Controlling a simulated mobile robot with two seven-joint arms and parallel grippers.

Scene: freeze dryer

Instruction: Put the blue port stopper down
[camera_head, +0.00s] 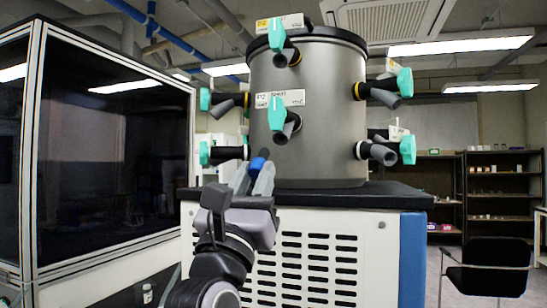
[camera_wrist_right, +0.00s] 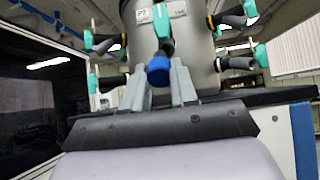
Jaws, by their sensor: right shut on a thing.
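The blue port stopper (camera_head: 257,163) is held between the fingertips of my right gripper (camera_head: 254,178), just in front of the freeze dryer's steel chamber (camera_head: 310,100). In the right wrist view the stopper (camera_wrist_right: 158,71) shows between the two grey fingers of the gripper (camera_wrist_right: 160,88). My right gripper is shut on it, near the height of the black top (camera_head: 395,194) of the white cabinet. Whether the stopper touches anything besides the fingers cannot be told. My left gripper is not in view.
Several ports with teal valve handles (camera_head: 277,112) stick out around the chamber, close above and beside my gripper. A glass-fronted enclosure (camera_head: 110,140) stands at the left. A black chair (camera_head: 490,268) and dark shelves (camera_head: 500,185) are at the right.

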